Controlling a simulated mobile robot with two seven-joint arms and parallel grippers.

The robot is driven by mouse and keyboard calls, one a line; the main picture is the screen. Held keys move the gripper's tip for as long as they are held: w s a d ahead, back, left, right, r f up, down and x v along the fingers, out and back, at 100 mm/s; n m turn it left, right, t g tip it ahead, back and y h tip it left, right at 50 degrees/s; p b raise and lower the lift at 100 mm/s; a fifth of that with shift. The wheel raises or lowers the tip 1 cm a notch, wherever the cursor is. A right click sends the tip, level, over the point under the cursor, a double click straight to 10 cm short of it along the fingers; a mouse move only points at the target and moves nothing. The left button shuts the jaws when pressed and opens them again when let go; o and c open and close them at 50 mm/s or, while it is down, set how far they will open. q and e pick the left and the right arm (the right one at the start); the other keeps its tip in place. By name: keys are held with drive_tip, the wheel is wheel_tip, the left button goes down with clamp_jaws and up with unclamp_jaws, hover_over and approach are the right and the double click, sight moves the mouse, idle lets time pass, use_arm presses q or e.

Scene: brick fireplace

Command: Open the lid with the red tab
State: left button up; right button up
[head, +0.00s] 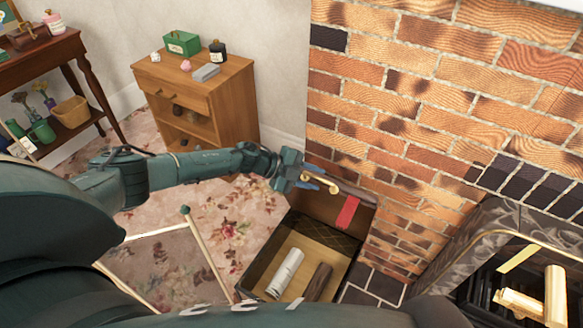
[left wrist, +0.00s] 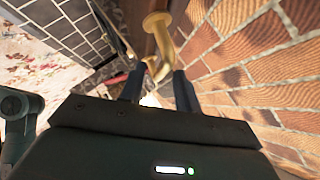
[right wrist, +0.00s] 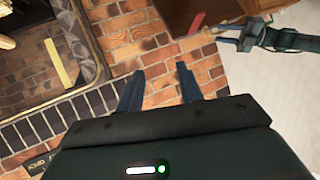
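The dark wooden box (head: 255,282) stands on the floor beside the brick wall. Its lid (head: 318,203) is raised and stands steeply up at the back, with the red tab (head: 347,212) on its face. My left gripper (head: 322,181) is at the lid's upper edge, with a curved brass handle (left wrist: 160,42) at its fingertips. Its fingers are apart; whether they touch the brass is unclear.
A pale log (head: 286,273) and a dark log (head: 318,283) lie in the box. The fireplace (head: 530,270) is at right. A framed screen (head: 165,262) stands left of the box. A wooden cabinet (head: 225,105) stands behind on the floral carpet.

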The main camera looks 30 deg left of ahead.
use_arm(q)
drive_tip(key=p+v, duration=0.1)
drive_tip(key=v, duration=0.9)
drive_tip(key=shift+s+a+r, duration=0.2)
drive_tip(key=shift+a+r, duration=0.05)
drive_tip(key=shift+a, duration=0.1)
